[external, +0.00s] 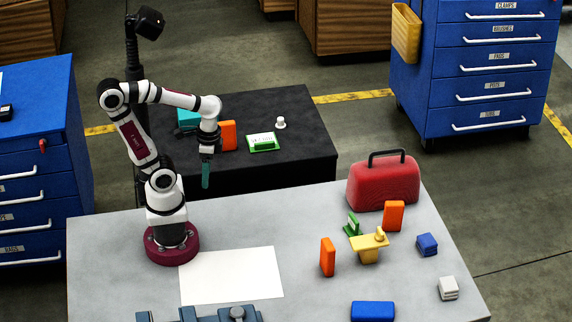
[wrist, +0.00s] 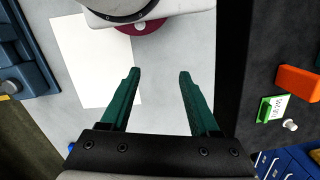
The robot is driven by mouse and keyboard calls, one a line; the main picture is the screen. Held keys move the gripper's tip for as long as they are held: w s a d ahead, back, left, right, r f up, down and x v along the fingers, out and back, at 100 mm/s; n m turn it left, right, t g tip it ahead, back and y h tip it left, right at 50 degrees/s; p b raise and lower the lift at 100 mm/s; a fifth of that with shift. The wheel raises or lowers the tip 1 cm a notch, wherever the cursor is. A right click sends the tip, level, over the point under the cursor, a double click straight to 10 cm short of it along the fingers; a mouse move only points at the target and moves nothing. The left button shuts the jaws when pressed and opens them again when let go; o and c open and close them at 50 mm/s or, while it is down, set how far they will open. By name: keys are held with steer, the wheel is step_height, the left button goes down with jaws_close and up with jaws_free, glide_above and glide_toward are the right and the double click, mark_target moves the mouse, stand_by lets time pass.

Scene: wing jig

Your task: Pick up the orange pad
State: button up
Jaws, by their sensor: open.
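Three orange pads show in the external view. One orange pad (external: 327,257) stands upright on the grey table (external: 120,285). Another orange pad (external: 393,215) stands upright in front of the red case. A third orange pad (external: 228,135) is on the black table (external: 300,155), and an orange pad on the black surface shows at the right of the wrist view (wrist: 297,80). I cannot tell which one the task means. My gripper (external: 206,184) hangs pointing down near the grey table's back edge, apart from all the pads. In the wrist view its green fingers (wrist: 160,73) are open and empty.
A red case (external: 383,185), a yellow part (external: 367,253), a green part (external: 352,225) and blue blocks (external: 373,311) are on the grey table's right side. A white sheet (external: 232,275) lies near my base. A green-and-white item (external: 263,143) is on the black table.

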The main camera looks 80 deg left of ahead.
steer(key=m, duration=0.1)
steer(key=m+y, duration=0.1)
steer(key=shift+s+a+r+m+t, duration=0.1)
steer(key=shift+a+r+m+t, duration=0.1)
steer(key=shift+a+m+t, duration=0.15)
steer(key=shift+d, duration=0.1)
steer(key=shift+o, duration=0.4)
steer(key=w+d+n+g+h, duration=0.3)
steer(key=w+d+n+h, duration=0.2)
steer(key=w+d+n, duration=0.2)
steer(key=n+t+h, duration=0.5)
steer(key=n+h, duration=0.5)
steer(key=n, duration=0.8)
glide_toward(333, 260)
steer(key=x, duration=0.9)
steer(key=shift+d+f, duration=0.15)
steer(key=shift+d, duration=0.25)
jaws_close()
